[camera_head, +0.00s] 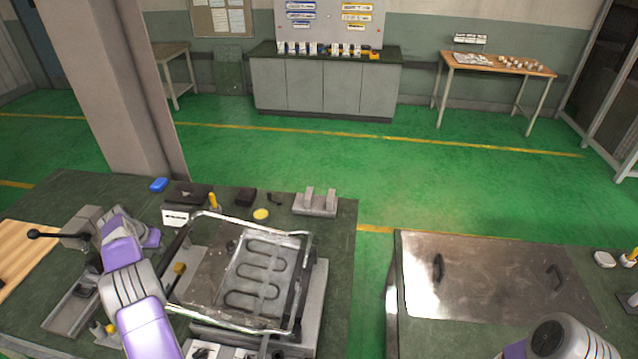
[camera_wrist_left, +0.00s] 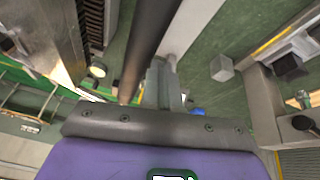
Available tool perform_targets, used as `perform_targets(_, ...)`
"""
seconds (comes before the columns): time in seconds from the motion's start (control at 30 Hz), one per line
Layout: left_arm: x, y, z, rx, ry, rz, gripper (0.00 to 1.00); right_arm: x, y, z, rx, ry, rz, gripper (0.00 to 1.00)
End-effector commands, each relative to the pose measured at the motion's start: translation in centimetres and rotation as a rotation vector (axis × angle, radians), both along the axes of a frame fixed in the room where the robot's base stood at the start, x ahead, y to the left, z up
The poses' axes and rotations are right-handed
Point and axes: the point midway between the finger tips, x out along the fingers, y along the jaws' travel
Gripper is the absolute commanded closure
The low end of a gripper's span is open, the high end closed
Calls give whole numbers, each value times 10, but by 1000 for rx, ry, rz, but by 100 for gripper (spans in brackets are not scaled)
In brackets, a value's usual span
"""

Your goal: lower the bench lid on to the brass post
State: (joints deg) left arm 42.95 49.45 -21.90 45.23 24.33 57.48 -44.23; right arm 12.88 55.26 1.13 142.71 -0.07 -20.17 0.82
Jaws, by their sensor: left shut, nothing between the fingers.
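A metal-framed, see-through panel, which seems to be the bench lid (camera_head: 303,236), stands over a looped heating element (camera_head: 262,268) on the left bench. Its exact tilt is hard to tell. A small brass-coloured post (camera_head: 178,270) shows near its left side; I cannot tell whether they touch. My left gripper (camera_head: 112,214) is left of the frame, its fingertips mostly hidden by the purple wrist. In the left wrist view its fingers (camera_wrist_left: 162,82) are shut and empty, close to a dark round bar (camera_wrist_left: 150,45). Only my right arm shows; its gripper is out of view.
A black-knobbed lever (camera_head: 34,233) and grey block lie left of my left arm. A steel plate with two handles (camera_head: 490,280) covers the right bench. A gap separates the benches.

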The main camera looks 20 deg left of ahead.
Motion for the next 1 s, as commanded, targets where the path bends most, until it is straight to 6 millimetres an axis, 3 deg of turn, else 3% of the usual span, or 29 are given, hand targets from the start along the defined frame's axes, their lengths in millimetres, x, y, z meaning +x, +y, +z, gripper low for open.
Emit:
perform_targets(0.47, 0, 0, 2, -1, -3, -1, 100, 0, 0, 0, 0, 0, 0, 60)
perform_targets(1.0, -26, -3, 67, -1, 0, 0, 100, 0, 0, -8, 0, 0, 0, 60)
